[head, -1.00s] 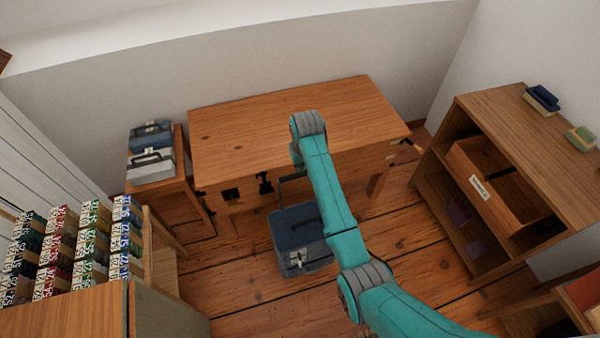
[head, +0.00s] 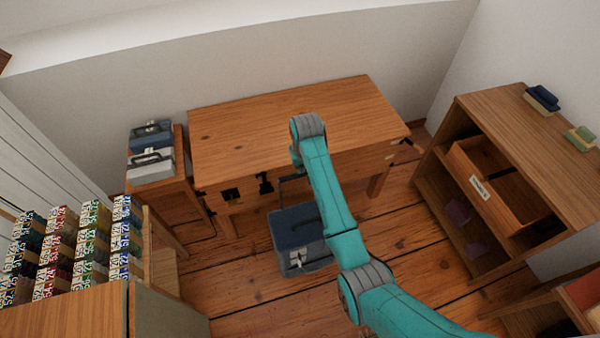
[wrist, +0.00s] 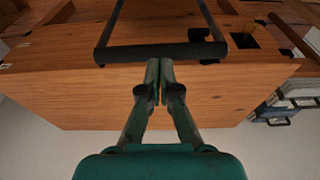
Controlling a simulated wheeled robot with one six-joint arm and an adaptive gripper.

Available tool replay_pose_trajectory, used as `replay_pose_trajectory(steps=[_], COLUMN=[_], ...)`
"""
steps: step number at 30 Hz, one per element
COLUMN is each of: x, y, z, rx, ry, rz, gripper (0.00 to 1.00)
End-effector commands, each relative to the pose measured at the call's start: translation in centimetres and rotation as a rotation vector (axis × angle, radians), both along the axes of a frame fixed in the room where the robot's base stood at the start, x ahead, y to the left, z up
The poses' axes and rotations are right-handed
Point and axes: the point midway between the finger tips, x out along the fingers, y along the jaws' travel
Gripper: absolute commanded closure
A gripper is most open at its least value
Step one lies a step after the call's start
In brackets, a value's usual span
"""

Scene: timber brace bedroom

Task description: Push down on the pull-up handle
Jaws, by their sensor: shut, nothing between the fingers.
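The pull-up handle shows in the wrist view as a black U-shaped bar (wrist: 125,53) with two rods running to the top edge. In the head view a small part of the handle (head: 283,192) rises above a dark blue case (head: 295,225) on the floor, and my arm hides the rest. My gripper (wrist: 159,63) is shut and empty. Its fingertips are at the middle of the handle's crossbar in the wrist view; I cannot tell whether they touch it.
A wooden table (head: 240,125) stands behind the case. A shelf unit (head: 545,130) with an open drawer (head: 495,195) is at the right. A small stand at the left holds two toolboxes (head: 150,150). Bare floor (head: 430,260) lies right of my arm.

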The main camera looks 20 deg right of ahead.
Motion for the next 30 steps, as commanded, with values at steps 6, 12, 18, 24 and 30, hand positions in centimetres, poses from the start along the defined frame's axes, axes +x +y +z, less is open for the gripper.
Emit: replay_pose_trajectory(steps=[6,12,18,24,30], x=[0.0,0.0,0.0,0.0,0.0], y=[0.0,0.0,0.0,0.0,0.0], z=[-0.4,-0.8,-1.1,-1.4,-1.4], rx=[0.0,0.0,0.0,0.0,0.0], ry=[0.0,0.0,0.0,0.0,0.0], rz=[0.0,0.0,0.0,0.0,0.0], gripper=[1.0,1.0,1.0,1.0,1.0])
